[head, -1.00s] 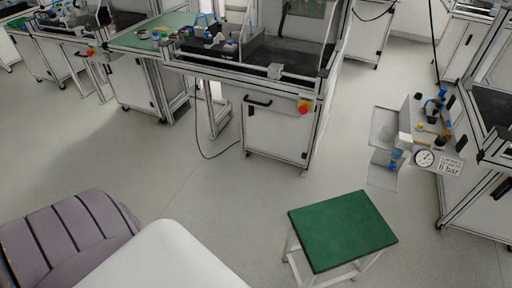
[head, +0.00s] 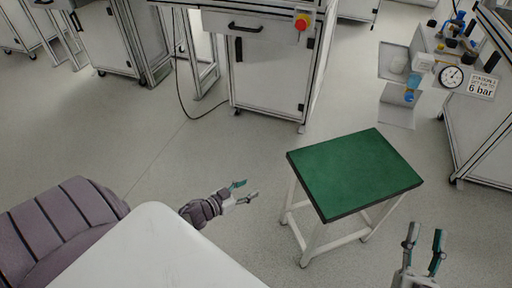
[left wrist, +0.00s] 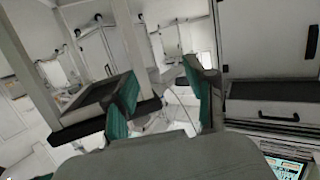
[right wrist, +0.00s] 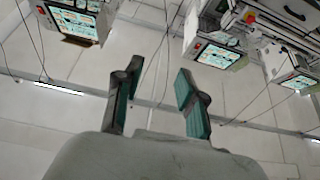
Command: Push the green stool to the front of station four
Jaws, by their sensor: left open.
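The green stool (head: 355,172) has a square green top with a dark edge and white legs. It stands upright on the floor right of centre in the head view. My left gripper (head: 247,192) is open and empty, to the left of the stool and apart from it; its fingers also show in the left wrist view (left wrist: 165,100). My right gripper (head: 424,250) is open and empty, in front of the stool's right side and apart from it; its fingers also show in the right wrist view (right wrist: 158,100). I cannot tell which workstation is station four.
A white workstation cabinet (head: 268,75) with a red stop button (head: 301,22) stands behind the stool. A workstation at the right carries a pressure gauge (head: 451,77) and a "6 bar" sign (head: 482,86). A dark cable (head: 190,105) hangs to the floor. Floor around the stool is clear.

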